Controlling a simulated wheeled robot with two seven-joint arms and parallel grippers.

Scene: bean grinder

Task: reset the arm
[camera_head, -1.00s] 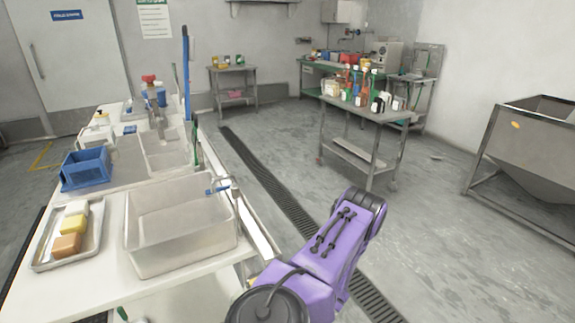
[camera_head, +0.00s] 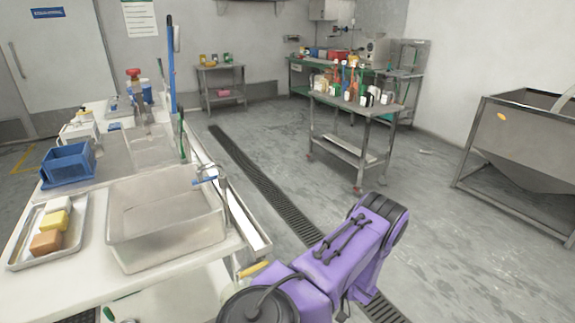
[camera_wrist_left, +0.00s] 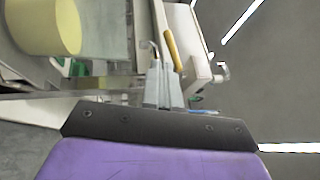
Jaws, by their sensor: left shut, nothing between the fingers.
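My left gripper (camera_wrist_left: 165,80) shows in the left wrist view as two grey fingers close together, shut and empty. A yellow handle-like thing (camera_wrist_left: 173,50) shows just beyond the fingers; I cannot tell whether they touch it. In the head view a purple arm link of mine crosses the bottom centre, but no gripper can be made out there. My right gripper is in neither view.
A counter (camera_head: 60,290) with a sink basin (camera_head: 165,225), a tray (camera_head: 18,250) and a blue bin (camera_head: 68,165) fills the left. A bottle cart (camera_head: 357,110) and a steel hopper (camera_head: 525,140) stand right. Open floor lies between, with a drain strip (camera_head: 255,180).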

